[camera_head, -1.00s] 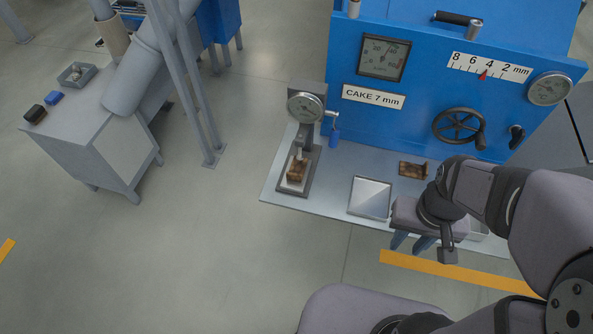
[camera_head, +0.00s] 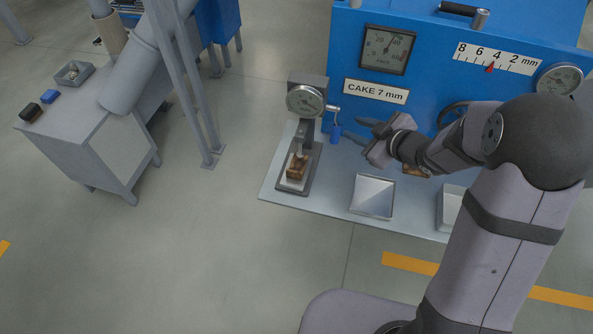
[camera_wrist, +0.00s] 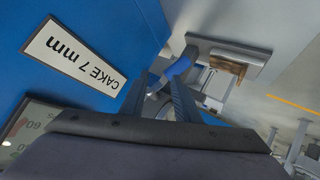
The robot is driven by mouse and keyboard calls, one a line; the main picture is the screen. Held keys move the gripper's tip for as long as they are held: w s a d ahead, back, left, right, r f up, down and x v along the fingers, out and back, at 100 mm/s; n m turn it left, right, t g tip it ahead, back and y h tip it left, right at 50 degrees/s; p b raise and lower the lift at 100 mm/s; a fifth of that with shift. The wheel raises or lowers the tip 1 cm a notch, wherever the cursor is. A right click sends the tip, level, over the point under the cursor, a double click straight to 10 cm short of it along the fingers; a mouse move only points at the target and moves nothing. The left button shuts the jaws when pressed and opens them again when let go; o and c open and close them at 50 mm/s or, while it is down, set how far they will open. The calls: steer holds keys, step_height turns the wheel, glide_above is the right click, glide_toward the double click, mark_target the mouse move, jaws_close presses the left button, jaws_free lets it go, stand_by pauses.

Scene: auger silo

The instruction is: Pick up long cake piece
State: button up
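A brown cake piece (camera_head: 297,167) sits on the plate of the gauge stand (camera_head: 314,165), under the dial; it also shows in the wrist view (camera_wrist: 229,68). A second brown piece (camera_head: 416,171) lies on the bench to the right, mostly hidden behind my arm. I cannot tell which is the long one. My gripper (camera_head: 360,130) is above the bench, right of the gauge stand and close to the blue panel. In the wrist view its two fingers (camera_wrist: 160,88) stand apart with nothing held between them.
A blue tag or handle (camera_head: 336,133) hangs beside the gauge stand, near my fingers. A silver tray (camera_head: 372,196) lies on the bench (camera_head: 325,199), with a second tray (camera_head: 449,208) partly behind my arm. The blue machine panel (camera_head: 420,95) rises behind.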

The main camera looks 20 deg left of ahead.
steer(key=s+a+f+n+g+y, duration=0.2)
steer(key=s+a+n+g+y, duration=0.15)
steer(key=a, duration=0.25)
steer(key=g+y, duration=0.2)
steer(key=g, duration=0.2)
glide_toward(292, 171)
steer(key=w+a, duration=0.2)
steer(key=shift+a+f+b, duration=0.15)
steer(key=shift+a+b, duration=0.1)
steer(key=shift+b, duration=0.05)
steer(key=shift+s+a+f+g, duration=0.1)
steer(key=shift+s+f+g, duration=0.35)
steer(key=shift+s, duration=0.05)
steer(key=shift+p+x, duration=1.05)
steer(key=shift+x, duration=2.6)
steer(key=shift+s, duration=0.1)
steer(key=shift+c, duration=0.2)
jaws_close()
